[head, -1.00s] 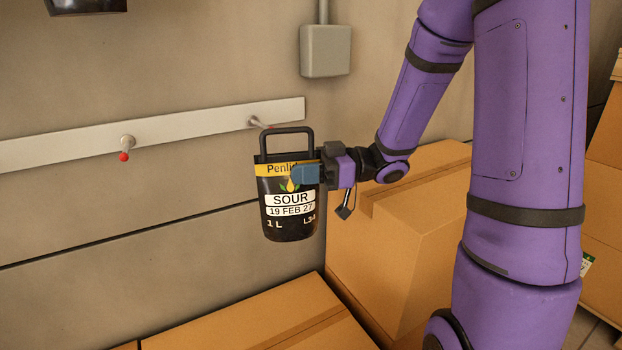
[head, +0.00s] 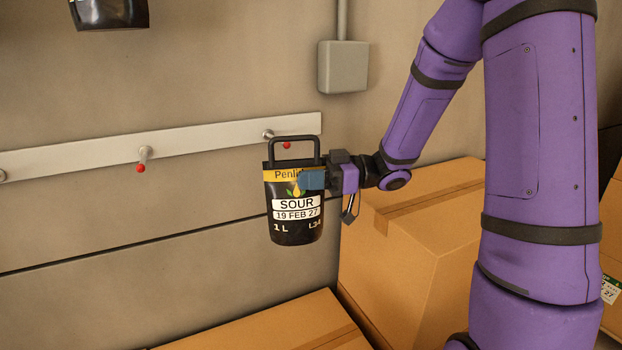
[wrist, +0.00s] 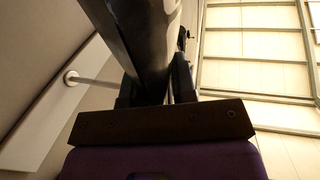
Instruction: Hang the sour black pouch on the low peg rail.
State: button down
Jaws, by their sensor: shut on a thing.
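The sour black pouch (head: 295,222), with a yellow band and a stiff black loop handle (head: 293,139), hangs upright in my gripper (head: 314,180). My gripper is shut on its right side, below the handle. The low peg rail (head: 210,137) runs along the wall behind. Its right peg (head: 268,134) has a red tip that shows inside the handle's opening, just under the top bar; I cannot tell whether it passes through the loop. In the wrist view the dark pouch (wrist: 147,35) is between the fingers, and a peg (wrist: 71,78) points towards it from the left.
Another peg (head: 143,154) on the rail, left of the pouch, is bare. A dark container (head: 110,12) shows at the top left. A grey wall box (head: 342,67) is above right. Cardboard boxes (head: 415,265) stand below and right of the pouch.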

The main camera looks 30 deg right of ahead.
jog(key=shift+w, duration=0.95)
jog(key=shift+w, duration=2.7)
jog(key=shift+w+f, duration=0.45)
jog(key=shift+f, duration=0.3)
dwell(0.4)
